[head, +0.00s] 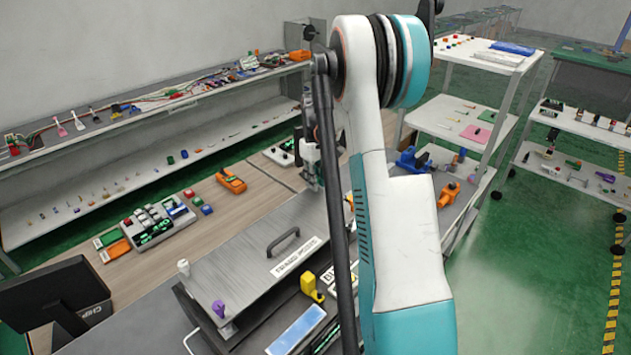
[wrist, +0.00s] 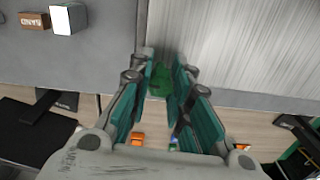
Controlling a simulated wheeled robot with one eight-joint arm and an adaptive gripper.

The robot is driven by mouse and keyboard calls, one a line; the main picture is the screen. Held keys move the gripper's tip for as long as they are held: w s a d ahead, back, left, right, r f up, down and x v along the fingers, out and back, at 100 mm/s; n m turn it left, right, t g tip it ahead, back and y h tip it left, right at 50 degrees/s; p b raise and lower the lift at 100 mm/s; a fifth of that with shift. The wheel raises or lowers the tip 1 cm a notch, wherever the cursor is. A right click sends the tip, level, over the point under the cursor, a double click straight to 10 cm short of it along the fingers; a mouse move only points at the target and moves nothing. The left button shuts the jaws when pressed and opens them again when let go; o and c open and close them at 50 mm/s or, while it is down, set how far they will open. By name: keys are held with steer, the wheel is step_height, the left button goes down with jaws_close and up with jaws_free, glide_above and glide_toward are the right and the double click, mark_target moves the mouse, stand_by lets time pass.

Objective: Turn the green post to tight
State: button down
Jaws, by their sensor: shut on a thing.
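The green post (wrist: 161,80) shows in the wrist view, between the two teal fingers of my gripper (wrist: 160,86), at the edge of a brushed metal plate (wrist: 225,50). My gripper is shut on the post. The fingers hide its sides, so I cannot tell its turn angle or any tight mark. In the head view my gripper (head: 312,165) is partly behind my own arm, and the green post is hidden there.
A metal fixture with a black handle (head: 283,241) stands in front, with a purple knob (head: 219,309), a white post (head: 183,267) and a yellow lever (head: 312,286). An orange tool (head: 231,179) lies on the wooden bench behind. Shelves with small parts line the wall.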

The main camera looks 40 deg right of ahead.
steer(key=m+b, duration=0.2)
steer(key=m, duration=0.2)
steer(key=shift+f, duration=0.1)
steer(key=m+b, duration=0.1)
steer(key=m, duration=0.3)
steer(key=shift+m+b, duration=0.3)
steer(key=shift+m, duration=0.1)
steer(key=m+b, duration=0.1)
steer(key=m, duration=0.3)
steer(key=shift+m, duration=0.3)
steer(key=shift+m+b, duration=0.3)
steer(key=shift+m, duration=1.3)
steer(key=c, duration=1.5)
jaws_free()
steer(key=shift+o, duration=0.2)
step_height(320, 180, up, 12)
